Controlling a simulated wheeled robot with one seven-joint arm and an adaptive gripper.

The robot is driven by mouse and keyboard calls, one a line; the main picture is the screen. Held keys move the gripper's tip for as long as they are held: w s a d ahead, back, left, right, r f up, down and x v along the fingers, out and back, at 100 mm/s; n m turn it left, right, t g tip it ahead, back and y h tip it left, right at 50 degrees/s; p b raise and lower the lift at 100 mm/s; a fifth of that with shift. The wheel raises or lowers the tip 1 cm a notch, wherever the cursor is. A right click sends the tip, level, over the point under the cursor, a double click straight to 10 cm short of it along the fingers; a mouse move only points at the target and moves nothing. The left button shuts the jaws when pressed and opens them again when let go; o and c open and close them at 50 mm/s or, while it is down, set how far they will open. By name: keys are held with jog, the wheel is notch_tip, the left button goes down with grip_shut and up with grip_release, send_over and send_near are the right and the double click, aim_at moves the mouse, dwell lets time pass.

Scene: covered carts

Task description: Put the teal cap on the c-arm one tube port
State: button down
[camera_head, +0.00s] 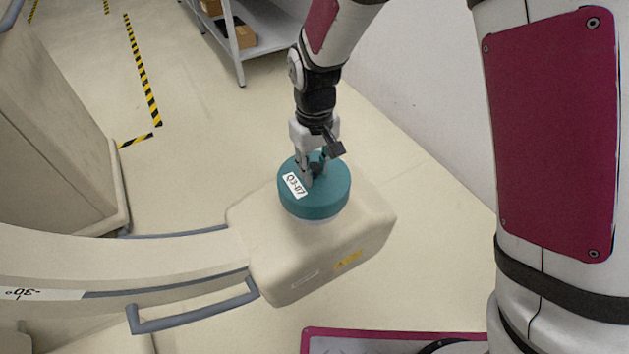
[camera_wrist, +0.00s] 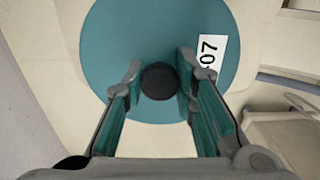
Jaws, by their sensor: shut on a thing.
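The teal cap (camera_head: 318,207) is a round disc with a white label and a dark knob (camera_wrist: 159,81) on top. In the head view it sits at the top of the beige c-arm tube housing (camera_head: 267,235), over the port. My gripper (camera_head: 310,174) comes down from above and is shut on the cap's knob. In the wrist view the teal cap (camera_wrist: 120,45) lies beneath the fingers (camera_wrist: 160,82).
The c-arm's curved arm (camera_head: 120,258) runs left from the housing, with a grey handle (camera_head: 195,314) on the near side. A shelf (camera_head: 255,38) with boxes stands at the back, beside a white wall (camera_head: 420,110). A beige cabinet (camera_head: 50,140) is at left. Open floor lies between.

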jog(key=shift+f+b, duration=0.45)
jog(key=shift+f, duration=1.45)
jog(key=shift+f, duration=0.1)
jog(key=c, duration=1.3)
grip_release()
notch_tip(320, 180, up, 12)
jog(key=p, duration=0.3)
